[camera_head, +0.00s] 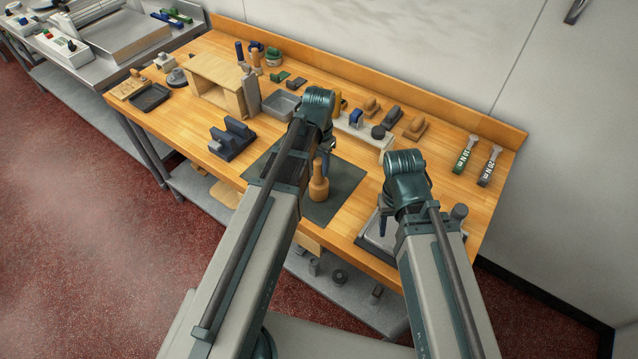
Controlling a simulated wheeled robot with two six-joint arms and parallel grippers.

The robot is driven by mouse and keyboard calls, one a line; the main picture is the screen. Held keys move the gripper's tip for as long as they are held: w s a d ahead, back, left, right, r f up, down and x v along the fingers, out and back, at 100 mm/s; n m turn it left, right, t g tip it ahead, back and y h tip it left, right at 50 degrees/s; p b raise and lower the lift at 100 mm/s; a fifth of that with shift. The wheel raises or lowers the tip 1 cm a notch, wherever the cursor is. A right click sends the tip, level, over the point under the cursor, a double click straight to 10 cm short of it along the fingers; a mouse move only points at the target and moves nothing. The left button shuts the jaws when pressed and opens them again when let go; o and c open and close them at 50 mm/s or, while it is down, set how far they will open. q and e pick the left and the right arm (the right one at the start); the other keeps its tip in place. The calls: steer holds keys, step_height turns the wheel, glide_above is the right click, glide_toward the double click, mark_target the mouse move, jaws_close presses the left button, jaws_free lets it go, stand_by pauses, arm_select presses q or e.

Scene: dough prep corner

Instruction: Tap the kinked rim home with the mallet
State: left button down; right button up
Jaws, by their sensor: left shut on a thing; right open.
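A wooden mallet (319,188) is upright over the dark mat (345,181), its thick end down. My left gripper (327,147) is shut at the mallet's upper part, partly hidden by my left arm. I cannot tell whether the mallet touches the mat. My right gripper (383,224) is open, pointing down at the bench's front right. Below it is a shallow grey metal tray (372,236), partly covered by my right arm. I cannot make out a kink in any rim from here.
A blue-grey block fixture (232,138) stands left of the mat. A grey pan (281,104), a wooden box stand (215,84) and a pale rack (352,130) with small tools stand behind. Two labelled handled tools (466,155) lie at the right. The bench's back right is mostly clear.

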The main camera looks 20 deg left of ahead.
mark_target(319, 161)
arm_select(q)
steer(key=shift+r+p, duration=1.85)
steer(key=shift+r, duration=0.15)
steer(key=shift+s+f, duration=0.1)
